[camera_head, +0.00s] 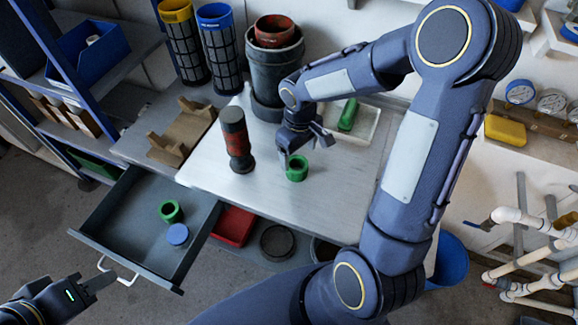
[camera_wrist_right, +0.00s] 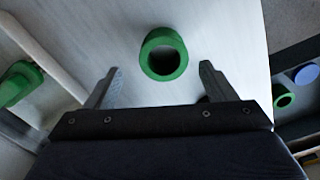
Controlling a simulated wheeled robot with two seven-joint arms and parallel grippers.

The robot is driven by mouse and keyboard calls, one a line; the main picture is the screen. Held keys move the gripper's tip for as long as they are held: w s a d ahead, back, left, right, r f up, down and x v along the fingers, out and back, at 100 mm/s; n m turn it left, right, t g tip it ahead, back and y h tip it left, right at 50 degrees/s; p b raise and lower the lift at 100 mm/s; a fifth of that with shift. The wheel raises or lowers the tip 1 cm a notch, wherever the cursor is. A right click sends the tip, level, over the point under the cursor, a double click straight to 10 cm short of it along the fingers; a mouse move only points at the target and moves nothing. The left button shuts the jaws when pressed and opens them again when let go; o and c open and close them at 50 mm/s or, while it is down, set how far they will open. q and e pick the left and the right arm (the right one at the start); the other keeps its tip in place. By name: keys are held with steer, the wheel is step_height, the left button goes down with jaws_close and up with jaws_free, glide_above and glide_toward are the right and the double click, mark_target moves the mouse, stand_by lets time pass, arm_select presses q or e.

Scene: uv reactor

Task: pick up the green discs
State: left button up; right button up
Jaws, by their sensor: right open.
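One green disc (camera_head: 297,168), a ring with a hole, lies on the white tabletop (camera_head: 310,205). In the right wrist view the green disc (camera_wrist_right: 163,54) sits between and a little beyond my open fingertips. My right gripper (camera_head: 295,150) is open and empty just above and behind it. A second green ring (camera_head: 170,211) lies in the open drawer beside a blue disc (camera_head: 177,234); the ring also shows in the right wrist view (camera_wrist_right: 284,101). My left gripper (camera_head: 95,287) is low at the left, outside the drawer; its jaw opening is unclear.
A red and black cylinder (camera_head: 236,140) stands on the tabletop left of the disc. A green object (camera_head: 348,114) lies on a pale tray behind. A large grey pot (camera_head: 274,68) stands at the back. The open drawer (camera_head: 130,240) juts out at the front left.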

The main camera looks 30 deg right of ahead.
mark_target(297, 166)
steer(key=f, duration=0.6)
steer(key=shift+a, duration=0.2)
steer(key=c, duration=1.1)
